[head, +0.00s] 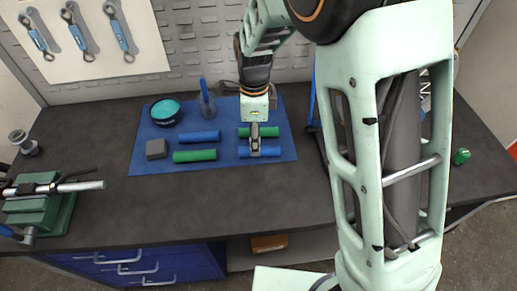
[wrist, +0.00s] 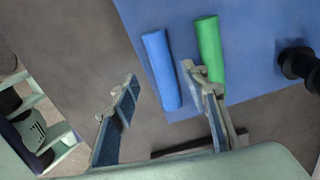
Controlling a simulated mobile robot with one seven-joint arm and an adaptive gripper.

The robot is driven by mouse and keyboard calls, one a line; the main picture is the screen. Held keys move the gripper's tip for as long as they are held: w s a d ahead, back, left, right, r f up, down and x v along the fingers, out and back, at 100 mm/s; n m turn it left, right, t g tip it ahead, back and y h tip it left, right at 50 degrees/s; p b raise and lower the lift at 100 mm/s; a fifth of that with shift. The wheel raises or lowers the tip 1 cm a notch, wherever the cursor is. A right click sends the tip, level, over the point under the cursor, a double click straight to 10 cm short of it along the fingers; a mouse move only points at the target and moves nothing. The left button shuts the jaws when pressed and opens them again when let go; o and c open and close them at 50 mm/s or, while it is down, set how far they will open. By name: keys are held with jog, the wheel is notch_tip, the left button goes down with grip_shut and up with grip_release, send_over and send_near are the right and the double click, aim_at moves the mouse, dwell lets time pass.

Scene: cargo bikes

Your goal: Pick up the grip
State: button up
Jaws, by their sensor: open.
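My gripper (head: 255,142) is open and empty above the right part of the blue mat. In the wrist view its two fingers (wrist: 160,80) stand apart. A blue grip (wrist: 158,68) lies beyond and between the fingertips, and a green grip (wrist: 209,50) lies beside it, partly behind the right finger. In the head view, a green grip (head: 271,131) and a blue grip (head: 273,152) lie under my gripper, each partly hidden by it. Another blue grip (head: 198,137) and a longer-looking green grip (head: 195,155) lie to the left on the mat.
The blue mat (head: 140,165) lies on a dark workbench (head: 110,205). It also holds a teal-lined bowl (head: 165,112), a grey block (head: 156,149) and a cup with a blue tool (head: 207,100). A green vise (head: 45,205) stands at left. A pegboard rises behind.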

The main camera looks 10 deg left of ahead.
jog(key=f, duration=0.4)
jog(key=shift+w+a+f, duration=0.1)
jog(key=shift+w+f, duration=0.1)
jog(key=shift+f, duration=0.05)
grip_shut()
jog(key=shift+r, duration=0.1)
